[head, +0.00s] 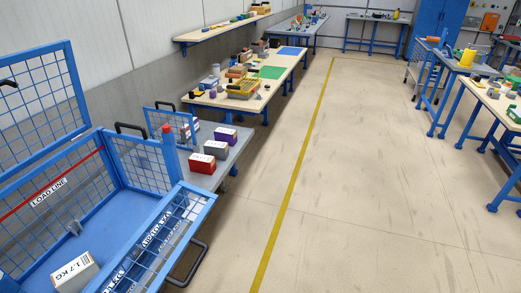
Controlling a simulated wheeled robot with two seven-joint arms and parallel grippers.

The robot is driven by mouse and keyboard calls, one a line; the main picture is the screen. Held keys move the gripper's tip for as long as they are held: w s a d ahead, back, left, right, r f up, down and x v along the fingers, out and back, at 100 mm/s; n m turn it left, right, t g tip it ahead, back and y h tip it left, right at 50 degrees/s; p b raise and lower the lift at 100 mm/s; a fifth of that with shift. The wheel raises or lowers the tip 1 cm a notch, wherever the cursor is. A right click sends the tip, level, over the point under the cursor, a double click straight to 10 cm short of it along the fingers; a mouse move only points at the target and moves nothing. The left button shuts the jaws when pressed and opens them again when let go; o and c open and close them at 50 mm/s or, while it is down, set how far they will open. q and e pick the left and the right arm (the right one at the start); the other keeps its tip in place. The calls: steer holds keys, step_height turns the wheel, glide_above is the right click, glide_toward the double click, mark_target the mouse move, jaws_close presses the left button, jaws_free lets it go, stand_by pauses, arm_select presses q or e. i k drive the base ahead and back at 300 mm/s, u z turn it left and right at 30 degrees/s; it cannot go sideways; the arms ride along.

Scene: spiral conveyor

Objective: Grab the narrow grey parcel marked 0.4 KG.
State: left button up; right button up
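No label reading 0.4 KG can be made out. On the grey bench top (187,174) at the left stand several small parcels: a red one (202,164) with a white label, a grey one (216,148) just behind it, and a purple one (226,138) further back. Another parcel (188,130) is partly hidden behind blue mesh. The labels there are too small to read. A whitish box (75,270) marked 1.7 KG lies in the blue mesh cart at lower left. Neither of my grippers shows in this view.
The blue mesh cart (118,205), marked LOAD LINE and with its gate panels open, stands close at lower left, near the bench. Beyond is a long workbench (215,98) with tools and bins. The floor right of the yellow line (290,190) is clear. Blue-legged tables (497,103) stand right.

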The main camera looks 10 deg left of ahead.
mark_target(220, 150)
steer(key=z, duration=0.15)
steer(key=i, duration=3.8)
steer(key=u, duration=3.9)
